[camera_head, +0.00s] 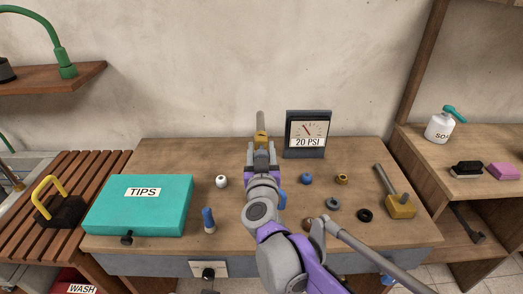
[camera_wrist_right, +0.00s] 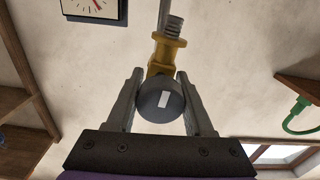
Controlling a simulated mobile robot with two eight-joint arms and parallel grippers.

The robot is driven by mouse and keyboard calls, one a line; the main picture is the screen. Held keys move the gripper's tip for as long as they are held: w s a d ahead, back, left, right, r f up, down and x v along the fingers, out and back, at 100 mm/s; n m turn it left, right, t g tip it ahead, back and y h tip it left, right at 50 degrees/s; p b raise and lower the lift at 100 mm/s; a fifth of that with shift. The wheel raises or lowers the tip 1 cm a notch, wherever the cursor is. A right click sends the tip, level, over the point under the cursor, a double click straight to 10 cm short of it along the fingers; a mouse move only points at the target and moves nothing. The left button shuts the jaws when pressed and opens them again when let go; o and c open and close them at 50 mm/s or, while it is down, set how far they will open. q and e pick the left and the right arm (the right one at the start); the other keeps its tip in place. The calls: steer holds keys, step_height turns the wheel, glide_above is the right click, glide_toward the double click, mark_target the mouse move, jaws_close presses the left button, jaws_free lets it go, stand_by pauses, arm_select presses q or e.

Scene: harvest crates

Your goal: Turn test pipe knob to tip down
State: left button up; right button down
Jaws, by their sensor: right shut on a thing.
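The test pipe (camera_head: 260,122) stands upright at the back of the workbench, with a brass fitting (camera_head: 262,138) below it. In the right wrist view, the brass fitting (camera_wrist_right: 167,52) sits behind a dark grey round knob (camera_wrist_right: 148,108) with a white mark on its face. The mark leans slightly in that view. My right gripper (camera_head: 261,152) is at the fitting, its fingers on either side of the knob and shut on it. My left gripper is not in view.
A gauge (camera_head: 307,127) reading 20 PSI stands right of the pipe. A teal TIPS case (camera_head: 150,218) lies at the left of the workbench (camera_head: 165,150). Several small caps and rings, a blue-topped piece (camera_head: 208,217) and a brass tool (camera_head: 400,206) lie around my arm.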

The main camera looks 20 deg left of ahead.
steer(key=shift+n, duration=1.1)
steer(key=shift+c, duration=1.5)
jaws_free()
steer(key=shift+s, duration=0.1)
steer(key=v, duration=1)
steer(key=shift+s, duration=0.3)
steer(key=shift+d+r, duration=0.1)
steer(key=shift+d, duration=0.05)
